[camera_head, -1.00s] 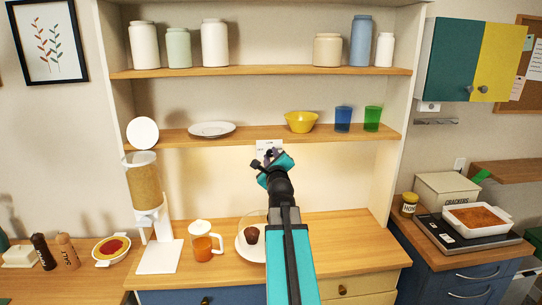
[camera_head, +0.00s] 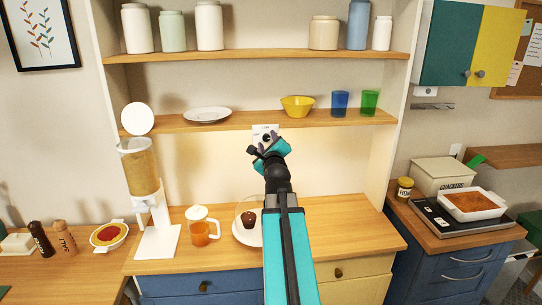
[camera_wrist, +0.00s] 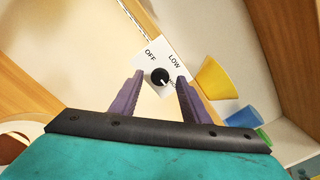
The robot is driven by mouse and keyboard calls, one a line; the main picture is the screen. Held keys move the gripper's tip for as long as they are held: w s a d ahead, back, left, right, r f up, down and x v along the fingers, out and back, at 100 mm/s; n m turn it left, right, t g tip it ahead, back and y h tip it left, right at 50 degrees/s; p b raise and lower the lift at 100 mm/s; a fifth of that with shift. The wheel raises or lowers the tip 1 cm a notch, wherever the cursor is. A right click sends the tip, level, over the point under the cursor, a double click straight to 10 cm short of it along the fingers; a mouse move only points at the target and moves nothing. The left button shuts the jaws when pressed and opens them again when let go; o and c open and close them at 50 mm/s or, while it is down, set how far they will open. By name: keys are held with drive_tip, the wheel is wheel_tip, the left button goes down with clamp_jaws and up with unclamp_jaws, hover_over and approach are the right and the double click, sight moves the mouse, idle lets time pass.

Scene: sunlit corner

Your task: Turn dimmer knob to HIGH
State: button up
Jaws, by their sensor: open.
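The dimmer knob (camera_wrist: 160,77) is small, round and black on a white wall plate (camera_wrist: 146,67). The plate reads OFF and LOW; a third label to the right is partly hidden by a finger. A small pale mark shows at the knob's lower right, toward that third label. In the head view the plate (camera_head: 264,130) sits on the back panel just under the middle shelf. My gripper (camera_head: 268,146) is in front of it and hides part of it. In the wrist view my gripper's purple fingers are apart, one on each side of the knob; contact cannot be told.
The middle shelf (camera_head: 225,120) runs just above the plate, with a yellow bowl (camera_head: 297,106) and a blue cup (camera_head: 340,103) at right. Below, a covered muffin plate (camera_head: 243,236) and an orange-filled jug (camera_head: 202,228) stand near my arm on the counter.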

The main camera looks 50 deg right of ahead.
drive_tip(key=shift+v, duration=0.9)
drive_tip(key=shift+s+a+f+b, duration=0.1)
drive_tip(key=shift+f+b, duration=0.1)
drive_tip(key=shift+b, duration=0.35)
drive_tip(key=b+v, duration=0.2)
drive_tip(key=b, duration=0.4)
drive_tip(key=shift+s+a, duration=0.3)
drive_tip(key=s+a+b, duration=0.1)
drive_tip(key=b, duration=0.3)
drive_tip(key=b+v, duration=0.6)
drive_tip(key=b, duration=0.4)
drive_tip(key=shift+s+r, duration=0.15)
drive_tip(key=shift+s, duration=0.05)
drive_tip(key=shift+a, duration=0.1)
